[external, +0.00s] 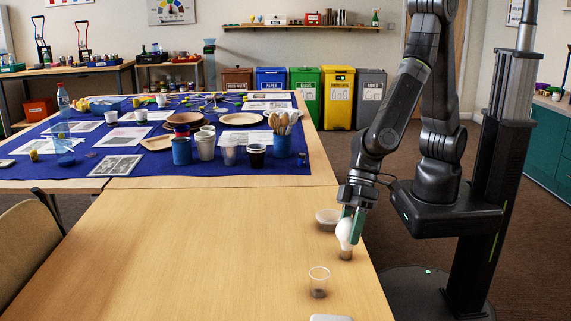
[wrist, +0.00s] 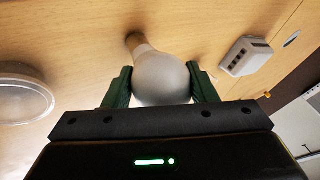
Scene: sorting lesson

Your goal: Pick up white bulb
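The white bulb (external: 344,232) is upright over the right part of the near wooden table, round end up and its dull base down. In the wrist view the bulb (wrist: 162,80) sits between the two green fingers, which appear to touch it on both sides. My gripper (external: 352,226) points down and is shut on the bulb's round part. It also shows in the wrist view (wrist: 160,88). The base is at or just above the table; I cannot tell if it touches.
A clear shallow container (external: 327,218) is just behind the bulb, and a clear cup (external: 319,283) stands in front. A white block with slots (wrist: 245,56) lies in the wrist view. The table's right edge is close. The table's left and middle are clear. A cluttered blue-clothed table (external: 250,168) is behind.

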